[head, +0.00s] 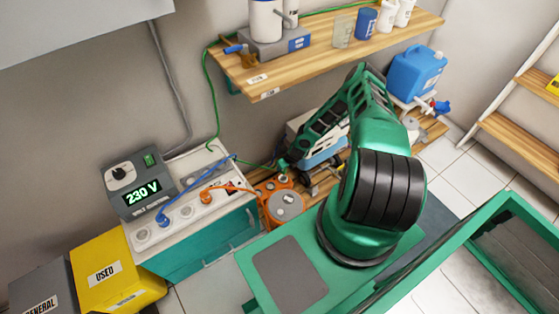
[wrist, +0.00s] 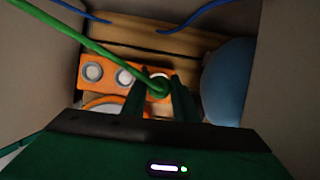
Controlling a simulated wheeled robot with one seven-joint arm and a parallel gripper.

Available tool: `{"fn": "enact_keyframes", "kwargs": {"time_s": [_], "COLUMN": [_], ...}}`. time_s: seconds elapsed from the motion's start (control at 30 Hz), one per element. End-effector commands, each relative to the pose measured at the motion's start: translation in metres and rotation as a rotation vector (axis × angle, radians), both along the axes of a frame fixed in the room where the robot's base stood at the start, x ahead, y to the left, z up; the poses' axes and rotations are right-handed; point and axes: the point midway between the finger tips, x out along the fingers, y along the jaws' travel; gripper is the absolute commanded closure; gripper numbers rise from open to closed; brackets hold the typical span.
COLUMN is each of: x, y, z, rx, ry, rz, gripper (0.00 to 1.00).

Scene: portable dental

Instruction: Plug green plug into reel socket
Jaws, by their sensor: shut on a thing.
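The orange cable reel (head: 268,189) stands beside the white-topped cabinet in the head view. In the wrist view its orange socket panel (wrist: 108,73) shows two round grey sockets uncovered at left. My gripper (wrist: 160,98) is shut on the green plug (wrist: 158,86), in front of the rightmost socket, of which only part of the rim shows. The green cable (wrist: 80,40) runs from the plug to the upper left. I cannot tell whether the plug is in the socket or just above it. In the head view my gripper (head: 284,164) is just above the reel, and the plug is mostly hidden.
The cabinet (head: 200,225) at left carries a 230 V unit (head: 140,185) with blue and orange leads. A wooden shelf (head: 330,55) overhangs behind. A blue rounded thing (wrist: 229,80) stands close right of my gripper in the wrist view. A blue canister (head: 415,73) stands further right.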

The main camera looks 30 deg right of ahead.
Motion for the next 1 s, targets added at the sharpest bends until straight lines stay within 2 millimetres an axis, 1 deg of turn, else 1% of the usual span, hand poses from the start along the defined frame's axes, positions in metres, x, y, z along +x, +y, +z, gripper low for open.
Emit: {"fn": "enact_keyframes", "kwargs": {"time_s": [0.1, 0.27, 0.6, 0.7, 0.83, 1.0], "x": [-0.004, -0.005, -0.006, -0.006, -0.006, -0.005], "y": [-0.004, -0.007, -0.010, -0.010, -0.010, -0.010], "z": [-0.007, -0.016, -0.048, -0.055, -0.062, -0.064], "rx": [0.000, -0.001, -0.001, 0.000, 0.000, -0.001], "ry": [-0.001, 0.000, 0.000, -0.001, -0.001, -0.001], "rz": [-0.036, -0.043, -0.043, -0.043, -0.043, -0.043], "gripper": [0.97, 0.97, 0.97, 0.97, 0.97, 0.97]}}
